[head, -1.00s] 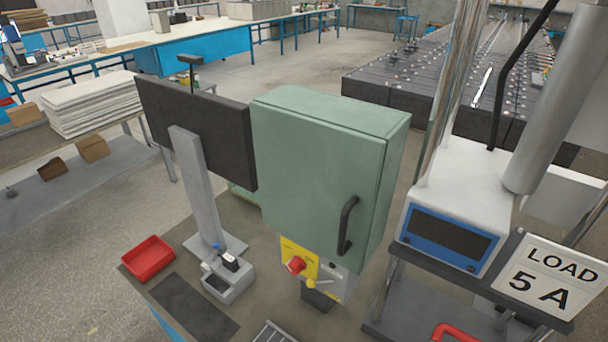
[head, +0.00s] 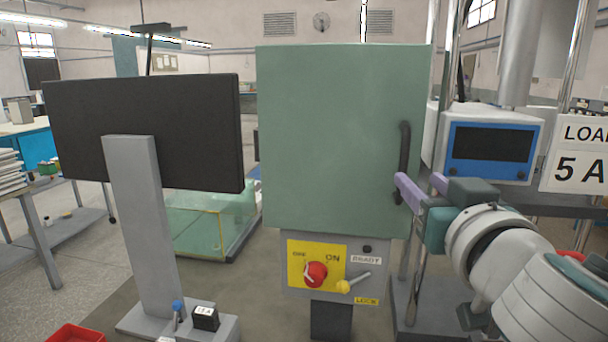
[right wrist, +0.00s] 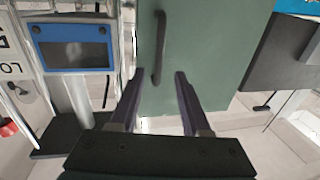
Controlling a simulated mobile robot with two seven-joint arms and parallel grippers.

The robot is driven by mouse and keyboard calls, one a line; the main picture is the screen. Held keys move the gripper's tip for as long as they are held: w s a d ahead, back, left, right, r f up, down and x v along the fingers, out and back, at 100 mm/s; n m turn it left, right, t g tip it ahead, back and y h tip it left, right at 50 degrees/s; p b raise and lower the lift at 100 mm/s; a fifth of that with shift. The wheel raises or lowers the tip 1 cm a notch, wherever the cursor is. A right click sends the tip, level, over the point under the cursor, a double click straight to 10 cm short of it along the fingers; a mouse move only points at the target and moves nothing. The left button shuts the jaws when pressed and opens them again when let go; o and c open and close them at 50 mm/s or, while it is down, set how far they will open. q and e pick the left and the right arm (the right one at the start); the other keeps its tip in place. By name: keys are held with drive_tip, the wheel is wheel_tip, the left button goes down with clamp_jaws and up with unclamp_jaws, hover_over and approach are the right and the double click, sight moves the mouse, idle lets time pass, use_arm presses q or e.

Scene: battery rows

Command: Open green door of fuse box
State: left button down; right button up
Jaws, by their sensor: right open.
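The green door (head: 335,135) of the fuse box is shut, upright and facing me. Its dark vertical handle (head: 402,155) is near the door's right edge. My right gripper (head: 417,182) reaches in from the right with its purple fingers open near the handle's lower end. In the right wrist view the handle (right wrist: 161,45) shows between and above the two open fingers (right wrist: 158,75). It is not gripped, and I cannot tell whether a finger touches it. Below the door is a panel with a red knob (head: 316,273) on yellow and a yellow-tipped lever (head: 344,287). My left gripper is out of view.
A black monitor (head: 145,110) on a grey stand is left of the box. A white device with a blue-framed screen (head: 490,143) and a LOAD 5 A sign (head: 580,155) are close on the right. A red tray (head: 75,334) is at the lower left.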

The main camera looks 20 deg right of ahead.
sight(405, 165)
drive_tip(key=x, duration=0.8)
drive_tip(key=shift+w+d, duration=0.25)
drive_tip(key=shift+w, duration=0.05)
clamp_jaws()
idle(1.1)
